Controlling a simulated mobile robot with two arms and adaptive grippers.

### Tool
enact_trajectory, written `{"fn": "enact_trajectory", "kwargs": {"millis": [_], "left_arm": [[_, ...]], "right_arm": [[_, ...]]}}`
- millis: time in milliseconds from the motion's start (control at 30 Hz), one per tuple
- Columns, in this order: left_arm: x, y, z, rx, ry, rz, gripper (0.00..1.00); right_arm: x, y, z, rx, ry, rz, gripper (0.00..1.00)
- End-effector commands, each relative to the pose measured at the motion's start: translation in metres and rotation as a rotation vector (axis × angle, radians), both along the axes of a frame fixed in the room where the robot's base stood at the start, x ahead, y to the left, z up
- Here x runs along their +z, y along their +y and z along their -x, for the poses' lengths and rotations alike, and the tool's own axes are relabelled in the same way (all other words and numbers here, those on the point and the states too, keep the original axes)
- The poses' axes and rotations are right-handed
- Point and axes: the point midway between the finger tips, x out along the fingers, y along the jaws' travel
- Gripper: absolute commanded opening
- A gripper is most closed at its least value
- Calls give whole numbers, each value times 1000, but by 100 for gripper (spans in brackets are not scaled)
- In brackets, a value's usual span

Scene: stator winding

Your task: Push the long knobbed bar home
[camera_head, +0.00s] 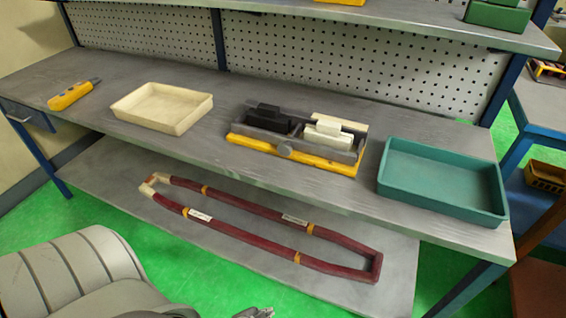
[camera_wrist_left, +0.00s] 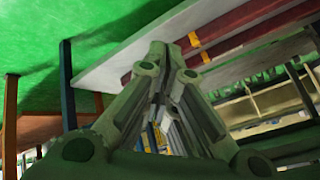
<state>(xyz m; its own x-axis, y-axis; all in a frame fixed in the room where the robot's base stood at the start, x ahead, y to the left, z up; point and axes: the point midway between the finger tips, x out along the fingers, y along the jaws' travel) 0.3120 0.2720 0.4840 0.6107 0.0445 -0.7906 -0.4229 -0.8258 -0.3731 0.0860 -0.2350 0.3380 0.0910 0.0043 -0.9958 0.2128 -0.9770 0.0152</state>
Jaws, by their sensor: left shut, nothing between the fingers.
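The long grey bar with a round knob (camera_head: 285,150) lies along the front of a fixture with a yellow base (camera_head: 248,141), on the workbench. A black block (camera_head: 268,120) sits in the fixture's left part and a white block (camera_head: 328,134) in its right part. I cannot tell how far in the bar sits. My left gripper (camera_wrist_left: 158,60) is shut and empty in the left wrist view, away from the bar. My right gripper cannot be made out.
A cream tray (camera_head: 184,128) stands left of the fixture and a teal tray (camera_head: 400,189) right of it. A yellow tool (camera_head: 70,96) lies at the far left. A dark red taped loop (camera_head: 260,211) lies on the lower shelf. The bench front edge is clear.

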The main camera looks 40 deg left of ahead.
Motion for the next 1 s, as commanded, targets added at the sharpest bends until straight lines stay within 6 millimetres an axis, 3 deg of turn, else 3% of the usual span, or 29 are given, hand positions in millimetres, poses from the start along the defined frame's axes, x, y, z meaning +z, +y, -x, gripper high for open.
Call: {"fn": "enact_trajectory", "kwargs": {"millis": [33,200,433,600,800,1000], "left_arm": [[17,8,-17,-23,-55,-35,0],[86,32,-63,-103,-218,-179,0],[195,61,-102,-193,-422,-416,0],[283,76,-114,-247,-557,-620,0],[368,82,-111,-287,-669,-828,0],[411,81,-105,-303,-719,-939,0]], "right_arm": [[-6,0,0,0,0,0,57],[-15,0,0,0,0,0,57],[-28,0,0,0,0,0,57],[-38,0,0,0,0,0,57],[-45,0,0,0,0,0,57],[-48,0,0,0,0,0,57]]}}
